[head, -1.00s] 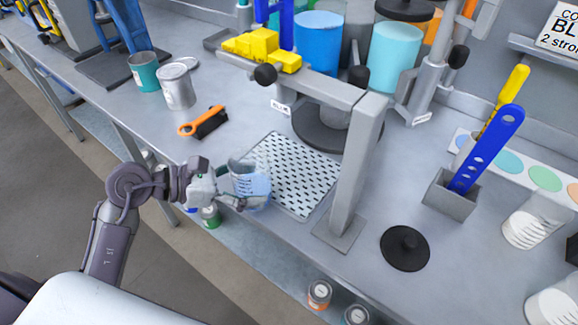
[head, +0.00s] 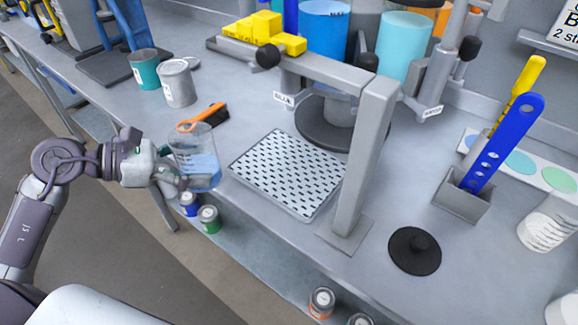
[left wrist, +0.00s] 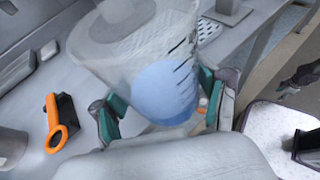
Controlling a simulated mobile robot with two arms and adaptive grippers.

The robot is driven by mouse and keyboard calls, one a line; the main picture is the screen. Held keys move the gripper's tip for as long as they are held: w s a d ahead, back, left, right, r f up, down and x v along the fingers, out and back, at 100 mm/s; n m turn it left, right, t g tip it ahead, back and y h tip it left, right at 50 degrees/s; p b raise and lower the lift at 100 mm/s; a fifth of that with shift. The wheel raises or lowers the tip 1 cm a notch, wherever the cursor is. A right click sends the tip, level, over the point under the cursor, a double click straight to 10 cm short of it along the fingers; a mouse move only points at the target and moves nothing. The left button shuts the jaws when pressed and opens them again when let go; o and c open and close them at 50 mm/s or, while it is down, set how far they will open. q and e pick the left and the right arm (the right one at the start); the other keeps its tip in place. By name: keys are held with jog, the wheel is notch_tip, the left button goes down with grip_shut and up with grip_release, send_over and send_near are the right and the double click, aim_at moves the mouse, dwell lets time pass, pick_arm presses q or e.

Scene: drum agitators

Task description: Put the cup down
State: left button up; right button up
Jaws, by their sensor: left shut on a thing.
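A clear cup (head: 197,158) with blue contents shows in the head view at the table's front edge, left of the perforated grey mat (head: 287,172). My left gripper (head: 180,178) is shut on the cup from the left and holds it roughly upright. In the left wrist view the cup (left wrist: 140,65) fills the upper middle, between the green-padded fingers of my left gripper (left wrist: 160,112). I cannot tell whether the cup's base touches the table.
An orange-handled brush (head: 205,118) lies just behind the cup. A grey can (head: 177,83) and a teal can (head: 144,68) stand behind left. A grey post (head: 365,160) rises right of the mat. A black lid (head: 414,250) lies further right. Small cans sit on the shelf below.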

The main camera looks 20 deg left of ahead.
pick_arm(q)
jog(key=w+d+p, duration=0.1)
jog(key=w+d, duration=0.2)
jog(key=d, duration=0.1)
jog(key=w+d+p, duration=0.2)
jog(key=w+d, duration=0.2)
jog(key=w+d+p, duration=0.2)
jog(key=w+d, duration=0.1)
jog(key=d, duration=0.2)
jog(key=shift+w+d+r, duration=0.1)
jog(key=shift+w+r, duration=0.15)
jog(key=shift+w+d+f, duration=0.1)
jog(key=shift+w+d, duration=0.1)
jog(key=shift+d, duration=0.05)
jog(key=shift+d+f, duration=0.1)
jog(key=shift+f, duration=0.05)
notch_tip(320, 180, down, 3)
jog(key=shift+p, duration=0.35)
jog(key=shift+f, duration=0.15)
jog(key=shift+f, duration=0.1)
jog(key=shift+f, duration=0.15)
jog(key=o, duration=1.3)
